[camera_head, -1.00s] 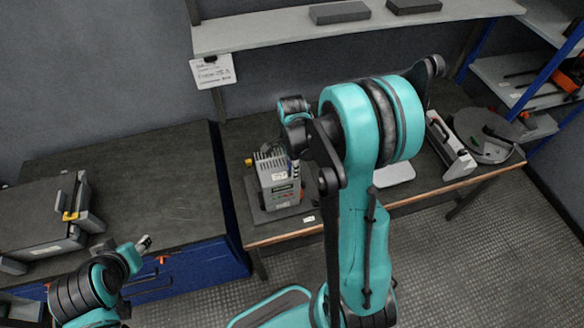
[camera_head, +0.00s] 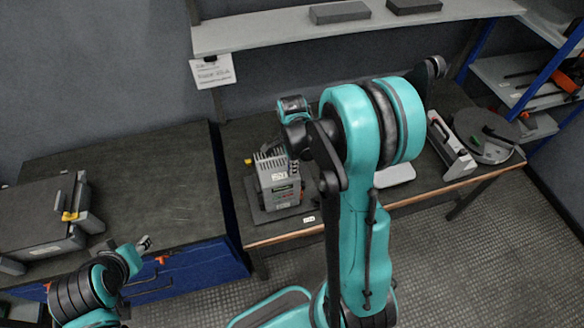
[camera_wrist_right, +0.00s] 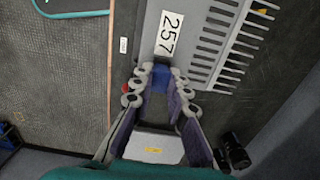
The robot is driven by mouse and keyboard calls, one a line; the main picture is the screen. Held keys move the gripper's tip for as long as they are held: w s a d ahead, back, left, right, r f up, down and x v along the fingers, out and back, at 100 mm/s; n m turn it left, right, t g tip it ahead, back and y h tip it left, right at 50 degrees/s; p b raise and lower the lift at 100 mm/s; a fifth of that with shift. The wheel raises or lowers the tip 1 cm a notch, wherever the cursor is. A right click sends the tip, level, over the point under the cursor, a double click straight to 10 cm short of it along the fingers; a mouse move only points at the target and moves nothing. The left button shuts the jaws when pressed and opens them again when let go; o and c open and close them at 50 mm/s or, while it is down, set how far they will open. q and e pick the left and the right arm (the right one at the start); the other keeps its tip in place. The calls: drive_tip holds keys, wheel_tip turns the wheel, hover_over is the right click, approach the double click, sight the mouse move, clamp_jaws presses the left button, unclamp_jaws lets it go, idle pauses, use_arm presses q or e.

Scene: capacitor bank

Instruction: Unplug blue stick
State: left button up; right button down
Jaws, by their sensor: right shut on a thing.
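The capacitor bank (camera_head: 279,187), a grey box with fins on top, stands on a dark plate on the middle bench. In the right wrist view its grey casing (camera_wrist_right: 200,25) shows with a "257" label and a row of slots. My right gripper (camera_wrist_right: 161,77) is shut on the blue stick (camera_wrist_right: 158,82), at the edge of the casing. The fingers cover much of the stick, and I cannot tell whether it is still seated. In the head view my right arm hides most of that gripper. My left gripper (camera_head: 144,243) is low at the left, away from the bank; its jaws are too small to read.
A grey case (camera_head: 40,225) with a yellow latch sits on the left bench (camera_head: 130,180). A shelf (camera_head: 260,30) with dark boxes runs above the middle bench. A white-grey device (camera_head: 451,150) and a round disc (camera_head: 486,135) lie at its right end.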

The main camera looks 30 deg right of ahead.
drive_tip(key=shift+r, duration=0.15)
drive_tip(key=shift+r+p, duration=2.15)
drive_tip(key=shift+r, duration=0.75)
